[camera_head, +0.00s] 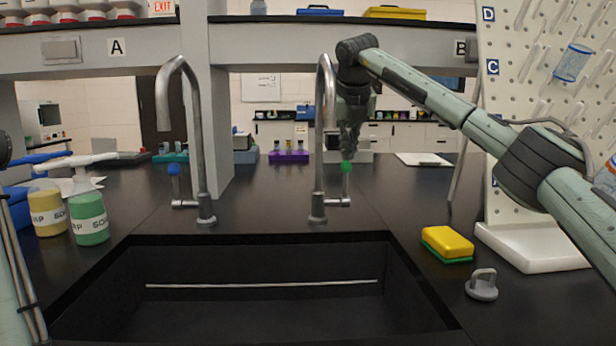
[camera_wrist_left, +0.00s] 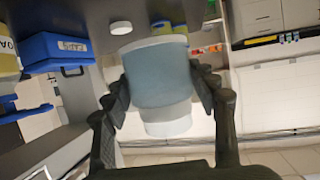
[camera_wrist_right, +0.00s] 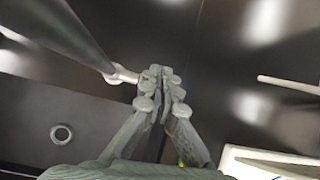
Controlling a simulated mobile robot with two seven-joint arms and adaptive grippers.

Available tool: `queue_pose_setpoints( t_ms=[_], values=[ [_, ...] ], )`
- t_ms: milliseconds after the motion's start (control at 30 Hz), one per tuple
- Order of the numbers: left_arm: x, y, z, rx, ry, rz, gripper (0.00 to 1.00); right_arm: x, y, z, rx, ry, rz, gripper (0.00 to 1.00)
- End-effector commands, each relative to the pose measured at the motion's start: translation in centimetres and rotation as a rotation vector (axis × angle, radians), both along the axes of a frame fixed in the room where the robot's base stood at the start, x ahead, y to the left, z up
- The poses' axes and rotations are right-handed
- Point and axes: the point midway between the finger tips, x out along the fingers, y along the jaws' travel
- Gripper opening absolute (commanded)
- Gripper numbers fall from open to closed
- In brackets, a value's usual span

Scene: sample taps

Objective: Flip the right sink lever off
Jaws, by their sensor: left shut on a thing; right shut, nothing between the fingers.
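The right faucet (camera_head: 320,140) stands behind the sink. Its lever (camera_head: 347,186) rises upright from a short side stub and ends in a green knob. My right gripper (camera_head: 349,148) is shut and empty at the lever's top, just above the knob; I cannot tell whether they touch. In the right wrist view, the shut fingertips (camera_wrist_right: 162,72) are beside the lever's metal stub (camera_wrist_right: 122,76). My left gripper (camera_wrist_left: 163,85) is shut around a blue-grey cylindrical container (camera_wrist_left: 160,75), seen only in the left wrist view.
The left faucet (camera_head: 195,140) has a blue-knobbed lever (camera_head: 173,170). The dark sink (camera_head: 250,310) lies in front. Soap bottles (camera_head: 88,217) stand at left. A yellow-green sponge (camera_head: 447,244), a grey stopper (camera_head: 482,285) and a white pegboard (camera_head: 530,120) are at right.

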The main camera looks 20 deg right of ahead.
Motion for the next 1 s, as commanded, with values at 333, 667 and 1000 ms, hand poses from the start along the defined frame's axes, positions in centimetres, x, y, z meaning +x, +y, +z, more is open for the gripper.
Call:
queue_pose_setpoints(
  t_ms=[333, 667, 1000],
  values=[
    [0.0, 0.0, 0.1, 0.001, -0.002, 0.000, 0.29, -0.3, 0.5, 7.4, 0.001, -0.015, 0.004, 0.00],
    [0.0, 0.0, 0.1, 0.002, -0.001, -0.001, 0.29, -0.4, 0.6, 9.9, 0.000, -0.017, 0.009, 0.00],
    [0.0, 0.0, 0.1, 0.001, -0.002, -0.001, 0.29, -0.4, 0.6, 9.9, 0.000, -0.018, 0.009, 0.00]
  ],
)
